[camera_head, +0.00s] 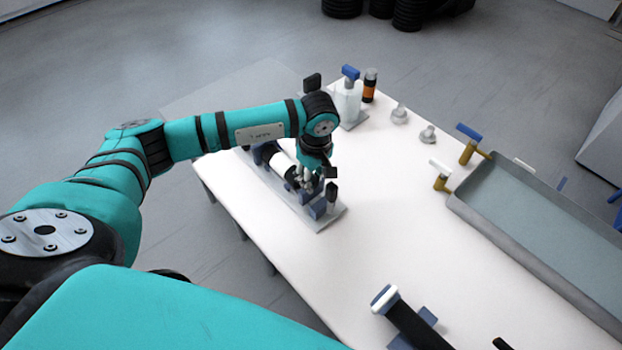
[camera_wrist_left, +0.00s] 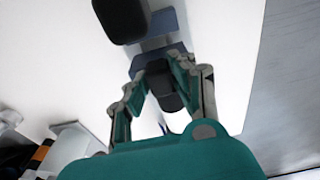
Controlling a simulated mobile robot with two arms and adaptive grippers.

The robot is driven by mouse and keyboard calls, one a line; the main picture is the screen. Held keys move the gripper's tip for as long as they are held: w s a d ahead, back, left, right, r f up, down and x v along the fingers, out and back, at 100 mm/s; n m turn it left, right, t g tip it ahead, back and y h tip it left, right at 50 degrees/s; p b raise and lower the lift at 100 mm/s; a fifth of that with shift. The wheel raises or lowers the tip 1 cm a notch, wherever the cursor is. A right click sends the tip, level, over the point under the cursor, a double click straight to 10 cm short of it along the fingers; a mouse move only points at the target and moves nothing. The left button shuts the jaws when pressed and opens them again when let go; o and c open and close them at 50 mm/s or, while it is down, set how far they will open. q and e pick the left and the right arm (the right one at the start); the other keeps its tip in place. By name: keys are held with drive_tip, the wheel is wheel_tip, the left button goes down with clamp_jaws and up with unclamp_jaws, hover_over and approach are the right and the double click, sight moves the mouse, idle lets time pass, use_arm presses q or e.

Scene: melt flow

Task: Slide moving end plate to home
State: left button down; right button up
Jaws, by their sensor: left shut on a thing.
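A clamp-like device with a pale grey base (camera_head: 328,221) lies on the white table, at the end of my left arm. A blue-grey end block (camera_head: 317,209) and an upright black knob (camera_head: 332,191) stand at its near end. A white cylinder (camera_head: 281,166) lies along its far part. My left gripper (camera_head: 309,184) reaches down over the device. In the left wrist view, the gripper (camera_wrist_left: 165,82) is shut on a black handle (camera_wrist_left: 164,88) beside a blue-grey plate (camera_wrist_left: 160,58). The gripper partly hides the plate. My right gripper is not in view.
A white bottle with a blue top (camera_head: 348,98) and a dark bottle with an orange label (camera_head: 370,86) stand behind the device. A grey tray (camera_head: 470,209) is at right. A black cylinder with a white end (camera_head: 413,323) lies near the front. The table's middle is clear.

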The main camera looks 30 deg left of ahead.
use_arm(q)
drive_tip(key=shift+a, duration=0.2)
drive_tip(key=shift+w+a+b, duration=0.3)
drive_tip(key=shift+a+b, duration=0.15)
drive_tip(key=shift+a, duration=0.35)
drive_tip(key=shift+w+a+b, duration=0.3)
drive_tip(key=shift+a+b, duration=0.1)
drive_tip(key=shift+a, duration=0.4)
drive_tip(key=c, duration=1)
unclamp_jaws()
drive_tip(key=shift+c, duration=0.2)
wheel_tip(320, 180, up, 8)
drive_tip(key=p, duration=0.4)
drive_tip(key=shift+d, duration=0.3)
drive_tip(key=shift+o, duration=0.4)
drive_tip(key=shift+s, duration=0.1)
